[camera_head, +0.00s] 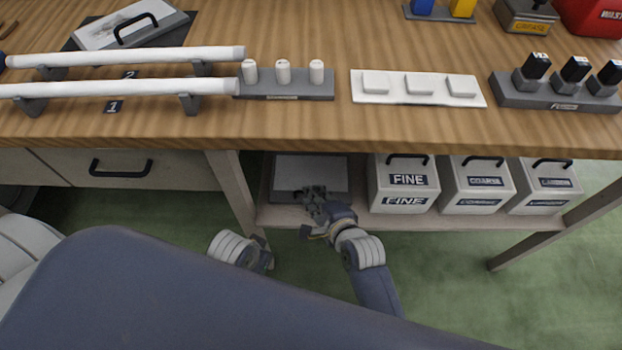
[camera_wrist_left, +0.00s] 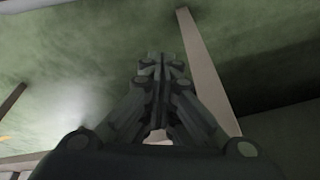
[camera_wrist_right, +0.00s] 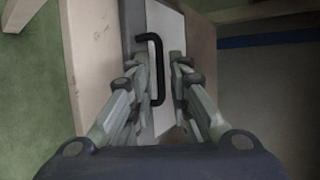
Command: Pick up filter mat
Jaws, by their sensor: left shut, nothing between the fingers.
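A pale flat panel on a grey base, which looks like the filter mat (camera_head: 310,168), lies on the low shelf under the table. In the right wrist view the panel (camera_wrist_right: 170,32) shows a black bar handle (camera_wrist_right: 158,70). My right gripper (camera_head: 314,193) is over the panel's front part. In the right wrist view my right gripper (camera_wrist_right: 155,62) is open, with the handle seen between its fingers; contact cannot be told. My left gripper (camera_wrist_left: 161,68) is shut and empty, pointing at the green floor and a wooden leg. A similar handled panel (camera_head: 140,25) lies on the table.
Several white boxes, one marked FINE (camera_head: 403,186), stand on the shelf (camera_head: 290,215) right of the panel. The table edge (camera_head: 420,143) overhangs the shelf, and a table leg (camera_head: 232,190) stands left. White tubes (camera_head: 120,87) lie on the table.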

